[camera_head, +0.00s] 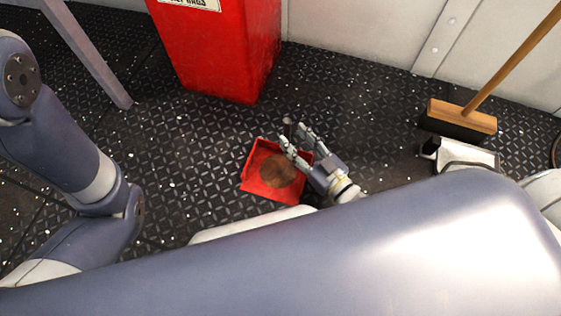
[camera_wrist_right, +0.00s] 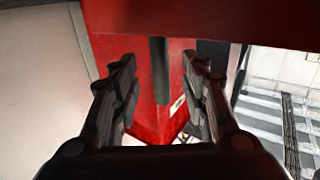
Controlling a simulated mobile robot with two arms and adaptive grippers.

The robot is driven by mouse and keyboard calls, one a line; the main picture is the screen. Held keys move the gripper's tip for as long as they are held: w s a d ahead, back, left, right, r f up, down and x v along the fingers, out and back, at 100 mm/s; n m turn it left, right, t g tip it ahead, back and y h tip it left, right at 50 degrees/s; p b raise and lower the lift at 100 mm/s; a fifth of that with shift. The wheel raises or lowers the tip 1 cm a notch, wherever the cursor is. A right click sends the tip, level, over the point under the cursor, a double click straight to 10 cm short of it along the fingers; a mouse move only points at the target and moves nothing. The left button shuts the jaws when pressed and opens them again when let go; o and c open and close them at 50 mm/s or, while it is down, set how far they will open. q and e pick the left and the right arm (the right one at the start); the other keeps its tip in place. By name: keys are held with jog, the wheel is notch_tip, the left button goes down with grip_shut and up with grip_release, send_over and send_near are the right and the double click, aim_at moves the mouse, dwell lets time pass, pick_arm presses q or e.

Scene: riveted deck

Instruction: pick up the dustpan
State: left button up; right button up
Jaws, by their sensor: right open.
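The red dustpan (camera_head: 262,184) lies on the floor in the head view, with a brown patch inside its pan. Its dark handle (camera_head: 288,125) stands up at the far side. My right gripper (camera_head: 293,134) is open, with its fingers on either side of the handle. In the right wrist view the open fingers (camera_wrist_right: 160,85) frame the dark handle (camera_wrist_right: 158,70), with a gap on both sides. My left arm shows at the left of the head view, but its gripper is out of view.
A tall red bin (camera_head: 225,55) with a label stands behind the dustpan. A broom (camera_head: 462,118) with a wooden handle stands at the right near the pale wall (camera_head: 370,35). A grey post (camera_head: 85,50) is at the upper left. The patterned dark floor (camera_head: 185,150) left of the dustpan is clear.

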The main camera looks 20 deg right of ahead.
jog(key=shift+b+x, duration=0.5)
jog(key=shift+x, duration=0.75)
jog(key=shift+c, duration=0.2)
grip_shut()
jog(key=shift+r, duration=0.1)
jog(key=shift+r, duration=0.1)
